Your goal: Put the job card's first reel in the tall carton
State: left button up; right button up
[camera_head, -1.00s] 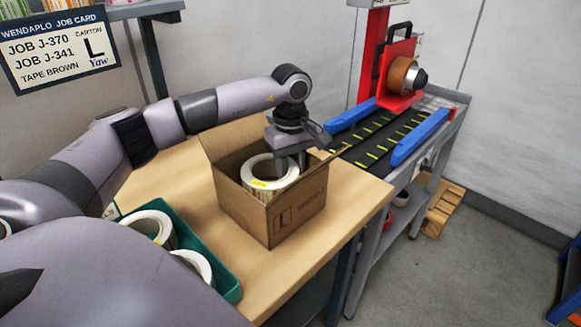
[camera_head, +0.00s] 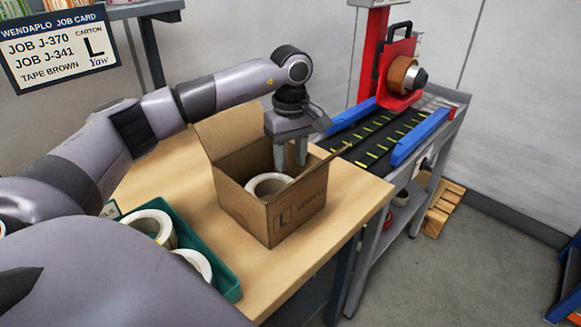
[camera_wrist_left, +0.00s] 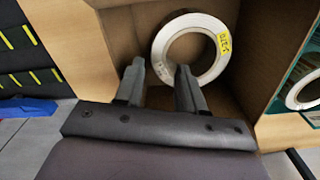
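The job card (camera_head: 60,50) lists J-370, then J-341, with carton L. An open cardboard carton (camera_head: 283,218) marked L stands on the bench. A white reel (camera_head: 266,184) lies inside it, partly hidden by the front walls. In the left wrist view the reel (camera_wrist_left: 161,46) shows a yellow label that seems to read J-370, upside down. My left gripper (camera_head: 291,165) is over the carton's opening, apart from the reel. Its two fingers (camera_wrist_left: 160,70) are spread with nothing between them. My right gripper is not in view.
A green tray (camera_head: 228,283) with more white reels (camera_head: 150,226) stands left of the carton. A black conveyor (camera_head: 372,146) with blue side rails (camera_head: 420,137) and a red tape unit (camera_head: 399,66) stands behind right. The bench (camera_head: 325,245) is clear in front of the carton.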

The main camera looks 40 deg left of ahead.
pick_arm(q)
notch_tip(320, 180, up, 9)
jog(key=shift+r, duration=0.2)
jog(key=shift+s+f, duration=0.1)
dwell(0.5)
